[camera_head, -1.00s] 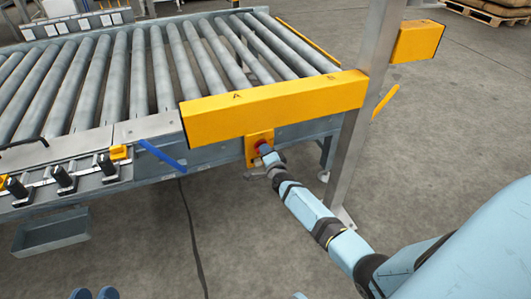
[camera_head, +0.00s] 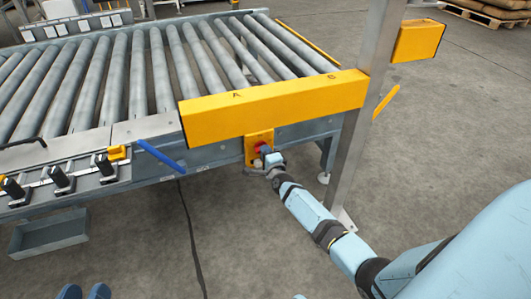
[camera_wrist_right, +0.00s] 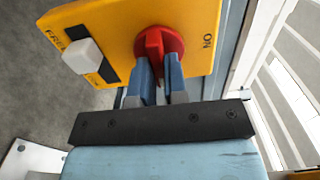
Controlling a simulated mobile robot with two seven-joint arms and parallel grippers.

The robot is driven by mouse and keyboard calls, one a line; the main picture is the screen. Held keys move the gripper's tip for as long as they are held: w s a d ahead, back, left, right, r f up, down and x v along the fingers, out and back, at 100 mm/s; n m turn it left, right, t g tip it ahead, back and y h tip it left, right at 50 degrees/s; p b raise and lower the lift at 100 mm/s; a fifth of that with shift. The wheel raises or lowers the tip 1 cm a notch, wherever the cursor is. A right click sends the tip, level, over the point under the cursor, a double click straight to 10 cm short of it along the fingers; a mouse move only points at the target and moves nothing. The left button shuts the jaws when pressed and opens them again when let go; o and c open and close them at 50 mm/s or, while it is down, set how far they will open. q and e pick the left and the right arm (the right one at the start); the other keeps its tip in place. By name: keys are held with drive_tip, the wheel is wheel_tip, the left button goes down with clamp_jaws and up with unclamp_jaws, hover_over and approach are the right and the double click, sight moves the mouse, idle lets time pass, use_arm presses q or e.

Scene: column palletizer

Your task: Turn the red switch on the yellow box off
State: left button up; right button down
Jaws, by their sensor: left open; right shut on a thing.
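The yellow box (camera_head: 250,152) is fixed to the side of the conveyor frame, below the long yellow guard. Its round red switch (camera_head: 259,146) is partly hidden by my right gripper (camera_head: 269,152). In the right wrist view the red switch (camera_wrist_right: 158,40) stands on the yellow box (camera_wrist_right: 112,20), with an "ON" label to its right. My right gripper's blue fingers (camera_wrist_right: 161,75) are closed around the switch's handle, whose exact angle is partly hidden. My left gripper (camera_head: 84,292) shows only its two blue fingertips, apart and empty, at the bottom left.
A white-grey button (camera_wrist_right: 84,54) sits on the box beside the switch. A metal post (camera_head: 362,130) stands just right of my right arm. The roller conveyor (camera_head: 130,75) fills the upper left. Black-handled clamps (camera_head: 60,180) line its front edge.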

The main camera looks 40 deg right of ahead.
drive_tip(key=c, duration=1.2)
unclamp_jaws()
drive_tip(key=shift+f, duration=0.1)
drive_tip(key=shift+c, duration=0.2)
use_arm(q)
drive_tip(key=shift+s+f, duration=0.15)
drive_tip(key=shift+f, duration=0.05)
use_arm(e)
drive_tip(key=shift+o, duration=0.5)
drive_tip(key=shift+s, duration=0.15)
use_arm(q)
drive_tip(key=shift+n+t, duration=0.6)
drive_tip(key=shift+t, duration=0.2)
drive_tip(key=r+p, duration=0.1)
drive_tip(key=r, duration=0.1)
drive_tip(key=r+p, duration=0.1)
drive_tip(key=p, duration=0.1)
drive_tip(key=r+p, duration=0.1)
drive_tip(key=r, duration=0.1)
drive_tip(key=shift+s+r+p, duration=0.25)
drive_tip(key=shift+r+p, duration=0.05)
drive_tip(key=shift+p, duration=0.1)
use_arm(e)
drive_tip(key=v, duration=1.3)
drive_tip(key=shift+s, duration=0.3)
